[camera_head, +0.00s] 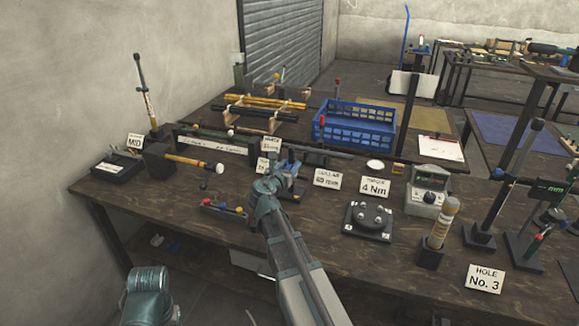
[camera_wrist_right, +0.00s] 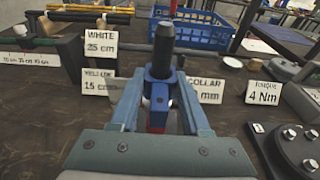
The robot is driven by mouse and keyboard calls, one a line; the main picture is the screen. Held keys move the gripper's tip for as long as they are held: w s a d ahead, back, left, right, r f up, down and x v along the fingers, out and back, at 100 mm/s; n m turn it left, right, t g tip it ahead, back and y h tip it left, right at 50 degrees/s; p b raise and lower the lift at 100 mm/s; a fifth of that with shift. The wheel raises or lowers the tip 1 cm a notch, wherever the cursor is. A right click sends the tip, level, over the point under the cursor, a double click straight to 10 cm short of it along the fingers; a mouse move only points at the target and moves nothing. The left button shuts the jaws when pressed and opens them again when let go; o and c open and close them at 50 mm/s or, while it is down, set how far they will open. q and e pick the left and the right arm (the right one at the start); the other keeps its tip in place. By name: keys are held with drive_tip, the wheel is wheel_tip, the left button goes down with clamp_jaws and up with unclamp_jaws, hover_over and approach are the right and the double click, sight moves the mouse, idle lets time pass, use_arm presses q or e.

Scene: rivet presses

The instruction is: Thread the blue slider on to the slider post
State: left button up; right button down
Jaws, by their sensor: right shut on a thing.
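My right gripper (camera_head: 281,178) reaches over the middle of the table; in the right wrist view (camera_wrist_right: 159,98) its two fingers close on the blue slider (camera_wrist_right: 161,84). The slider also shows partly in the head view (camera_head: 293,186), mostly behind the gripper. A dark cylinder (camera_wrist_right: 164,48) stands upright out of the slider's top, and something red shows below, between the fingers. A tall black post (camera_head: 407,112) stands farther back to the right, clear of the gripper; I cannot tell whether it is the slider post. My left gripper's fingers are not visible.
A blue basket (camera_head: 355,138) stands behind the gripper. Label cards surround it, including the collar card (camera_head: 327,179) and the torque card (camera_head: 375,188). A plate with bolts (camera_head: 369,234) and a grey meter box (camera_head: 428,203) stand to the right. Upright stands (camera_head: 479,235) crowd the right side.

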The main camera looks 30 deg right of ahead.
drive_tip(key=shift+f+b, duration=0.7)
drive_tip(key=shift+f, duration=0.1)
drive_tip(key=shift+c, duration=1.5)
unclamp_jaws()
drive_tip(key=shift+r, duration=0.1)
drive_tip(key=shift+w, duration=0.1)
drive_tip(key=shift+a, duration=0.1)
drive_tip(key=shift+s+a+r, duration=0.1)
drive_tip(key=shift+s+a, duration=0.2)
drive_tip(key=p+v, duration=0.3)
drive_tip(key=v, duration=1)
drive_tip(key=shift+s+d, duration=0.2)
